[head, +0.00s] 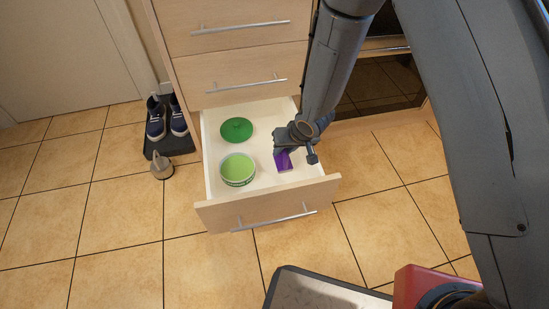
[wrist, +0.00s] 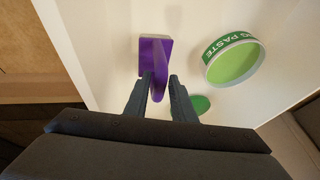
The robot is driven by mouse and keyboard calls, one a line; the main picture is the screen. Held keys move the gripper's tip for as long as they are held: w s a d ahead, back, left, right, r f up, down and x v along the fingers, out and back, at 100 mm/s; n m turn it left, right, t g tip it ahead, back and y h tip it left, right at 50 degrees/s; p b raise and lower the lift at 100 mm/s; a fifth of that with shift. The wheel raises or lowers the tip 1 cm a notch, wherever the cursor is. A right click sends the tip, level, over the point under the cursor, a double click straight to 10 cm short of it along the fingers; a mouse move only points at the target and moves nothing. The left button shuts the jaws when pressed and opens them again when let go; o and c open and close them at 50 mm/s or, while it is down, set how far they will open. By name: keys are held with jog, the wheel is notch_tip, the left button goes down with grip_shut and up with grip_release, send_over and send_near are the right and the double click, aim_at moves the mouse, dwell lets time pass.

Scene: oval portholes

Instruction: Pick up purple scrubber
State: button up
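The purple scrubber (head: 284,162) lies in the open bottom drawer (head: 209,157), near its right side. In the wrist view the scrubber (wrist: 153,49) shows a flat block and an upright handle part. My gripper (wrist: 161,76) is open, with its two fingers on either side of the handle part. The left finger overlaps the scrubber's edge in the picture; a gap shows beside the right finger. I cannot tell whether either finger touches it. In the head view my gripper (head: 283,151) reaches down into the drawer and partly hides the scrubber.
A green-labelled tub (head: 238,169) and a green lid (head: 236,130) sit in the drawer to the left of the scrubber. The drawer front (head: 268,204) and side walls surround my gripper.

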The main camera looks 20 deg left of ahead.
grip_shut()
notch_tip(320, 180, up, 10)
jog(key=p, duration=0.5)
jog(key=shift+p, duration=0.35)
